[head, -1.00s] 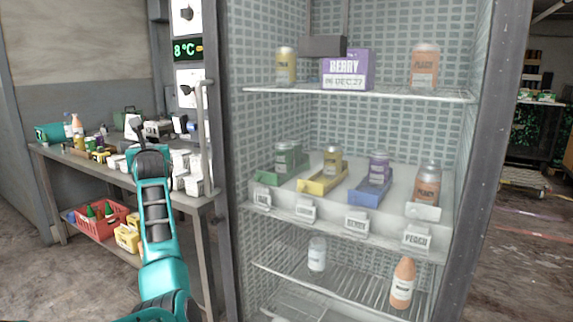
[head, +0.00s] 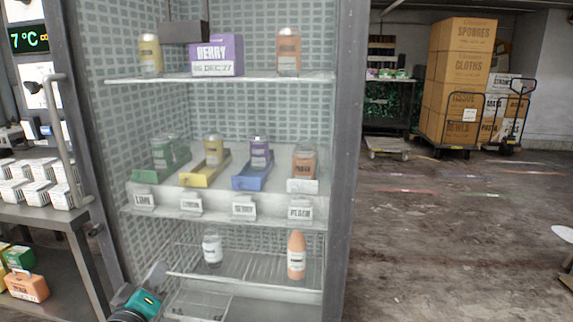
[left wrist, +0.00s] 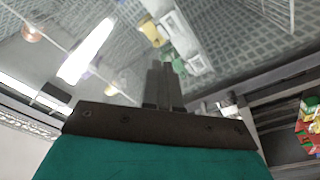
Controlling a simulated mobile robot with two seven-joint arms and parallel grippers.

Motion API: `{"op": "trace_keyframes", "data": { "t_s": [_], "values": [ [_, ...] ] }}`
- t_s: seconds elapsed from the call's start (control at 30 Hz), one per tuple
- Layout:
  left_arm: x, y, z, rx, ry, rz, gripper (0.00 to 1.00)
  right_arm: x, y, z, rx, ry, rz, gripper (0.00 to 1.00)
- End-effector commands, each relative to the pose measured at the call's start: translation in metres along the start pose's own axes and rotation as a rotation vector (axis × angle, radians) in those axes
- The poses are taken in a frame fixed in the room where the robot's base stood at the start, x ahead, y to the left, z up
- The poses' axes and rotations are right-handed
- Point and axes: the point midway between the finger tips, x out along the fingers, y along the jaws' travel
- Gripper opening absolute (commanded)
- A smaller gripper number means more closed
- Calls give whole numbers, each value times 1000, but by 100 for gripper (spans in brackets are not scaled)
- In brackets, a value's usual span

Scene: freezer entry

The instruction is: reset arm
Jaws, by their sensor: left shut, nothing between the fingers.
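My left arm (head: 140,303) shows as a teal and dark piece at the bottom of the head view, in front of the lower left of the freezer cabinet. In the left wrist view my left gripper (left wrist: 163,80) has its two dark fingers together, with nothing held. The freezer interior shows beyond the fingers, with its contents seen at a slant. My right arm and gripper are in neither view.
The cabinet holds bottles and a purple BERRY box (head: 216,55) on its upper shelf. Jars stand in coloured trays above labels, with two bottles lower down. A side table (head: 68,216) stands left. Stacked cartons (head: 462,85) stand back right; much floor (head: 450,240) is clear.

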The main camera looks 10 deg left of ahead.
Motion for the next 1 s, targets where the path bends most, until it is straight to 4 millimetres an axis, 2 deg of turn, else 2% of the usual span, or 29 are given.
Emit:
{"op": "trace_keyframes", "data": {
  "t_s": [0.03, 0.1, 0.17, 0.2, 0.3, 0.4, 0.5, 0.6, 1.0],
  "values": [
    [-22, -1, 37, 93, -100, -4, 0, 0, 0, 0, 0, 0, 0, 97],
    [-52, 0, 82, 220, -228, -2, 0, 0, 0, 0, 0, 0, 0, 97],
    [-81, 0, 118, 327, -336, 4, 0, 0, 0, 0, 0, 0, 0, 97],
    [-102, -1, 140, 398, -406, 9, 0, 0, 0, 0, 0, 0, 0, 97],
    [-155, -1, 184, 556, -563, 25, 0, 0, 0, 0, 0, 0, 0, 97],
    [-199, 0, 213, 683, -680, 43, 0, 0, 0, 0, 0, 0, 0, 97],
    [-228, 1, 228, 768, -753, 57, 0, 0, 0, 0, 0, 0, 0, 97],
    [-243, 2, 235, 813, -788, 65, 0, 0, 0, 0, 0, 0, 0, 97],
    [-245, 2, 236, 823, -794, 67, 0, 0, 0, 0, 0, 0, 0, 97]
  ]
}}
